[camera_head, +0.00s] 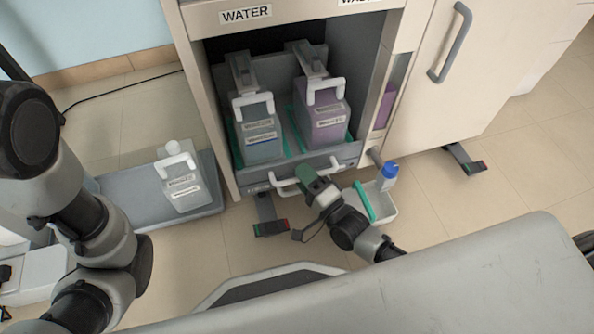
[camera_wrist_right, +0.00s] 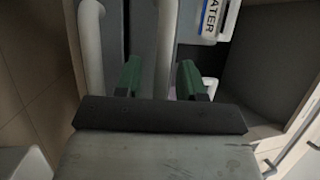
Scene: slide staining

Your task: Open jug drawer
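The jug drawer (camera_head: 350,153) is a grey drawer low in the cabinet, with a white bar handle (camera_head: 285,183) on its front. Two jugs with white handles stand in it: a clear one (camera_head: 262,145) on the left and a purple one (camera_head: 325,128) on the right. My right gripper (camera_head: 305,173) is at the drawer handle. In the right wrist view its green fingers (camera_wrist_right: 160,78) stand apart, with a white bar (camera_wrist_right: 165,45) running between them and a gap visible beside it. My left arm shows at the left, but its gripper is out of view.
A white-capped jug (camera_head: 180,182) stands on a grey tray (camera_head: 135,205) on the floor at left. A small white tray (camera_head: 385,212) with a blue-capped bottle (camera_head: 388,174) is right of my gripper. A cabinet door with a grey handle (camera_head: 452,42) is at right. Floor in front is partly clear.

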